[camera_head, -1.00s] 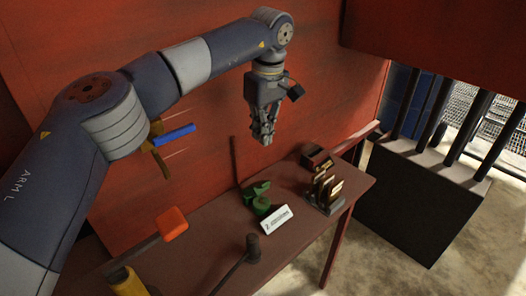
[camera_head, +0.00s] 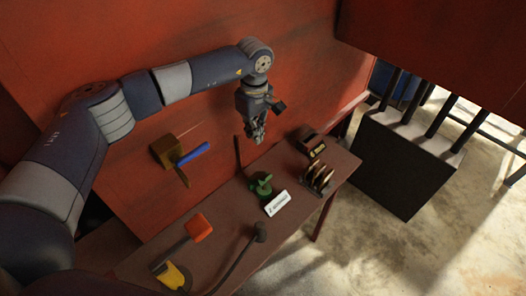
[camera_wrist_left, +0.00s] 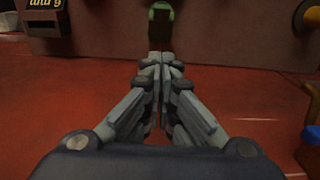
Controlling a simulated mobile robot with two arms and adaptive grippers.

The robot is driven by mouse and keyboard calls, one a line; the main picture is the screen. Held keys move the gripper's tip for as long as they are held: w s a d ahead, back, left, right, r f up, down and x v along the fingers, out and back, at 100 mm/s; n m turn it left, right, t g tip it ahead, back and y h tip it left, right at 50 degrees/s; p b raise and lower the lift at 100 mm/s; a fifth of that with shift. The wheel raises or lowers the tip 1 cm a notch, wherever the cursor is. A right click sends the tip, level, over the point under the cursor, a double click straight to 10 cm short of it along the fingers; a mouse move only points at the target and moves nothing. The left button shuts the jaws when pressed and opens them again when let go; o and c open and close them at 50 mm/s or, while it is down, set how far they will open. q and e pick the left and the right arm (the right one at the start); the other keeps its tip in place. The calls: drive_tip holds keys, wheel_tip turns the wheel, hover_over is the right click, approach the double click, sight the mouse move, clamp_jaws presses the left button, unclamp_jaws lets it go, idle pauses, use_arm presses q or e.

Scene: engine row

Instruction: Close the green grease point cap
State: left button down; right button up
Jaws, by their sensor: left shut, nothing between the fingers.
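The green grease point (camera_head: 262,188) stands on the dark red bench, just behind a small white label plate. In the left wrist view the green part (camera_wrist_left: 160,14) shows at the top edge, partly cut off, straight beyond my fingertips. It is too small to tell for sure how far its cap stands open. My left gripper (camera_head: 257,138) hangs fingers down, above and behind the grease point, near the red wall and apart from it. Its fingertips (camera_wrist_left: 161,58) meet with nothing between them. My right gripper is not in view.
The white label (camera_head: 277,204) and a black-knobbed lever (camera_head: 260,232) are in front. Brass-edged plates (camera_head: 318,178) and a dark counter box (camera_head: 309,142) stand to the right. An orange-ended handle (camera_head: 198,228) and a blue-handled valve (camera_head: 193,154) are to the left.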

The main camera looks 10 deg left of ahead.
use_arm(q)
drive_tip(key=b, duration=0.4)
hover_over(261, 176)
drive_tip(key=w+a, duration=0.2)
wheel_tip(261, 176, down, 10)
drive_tip(key=shift+s+d+f+p, duration=0.15)
drive_tip(key=shift+s+d+f, duration=0.2)
drive_tip(key=shift+f, duration=0.2)
drive_tip(key=shift+s+d+f+p, duration=0.15)
drive_tip(key=shift+s+d+f, duration=0.2)
drive_tip(key=shift+f, duration=0.15)
drive_tip(key=shift+s+d+f, duration=0.2)
drive_tip(key=shift+d+f, duration=0.1)
drive_tip(key=shift+f, duration=0.05)
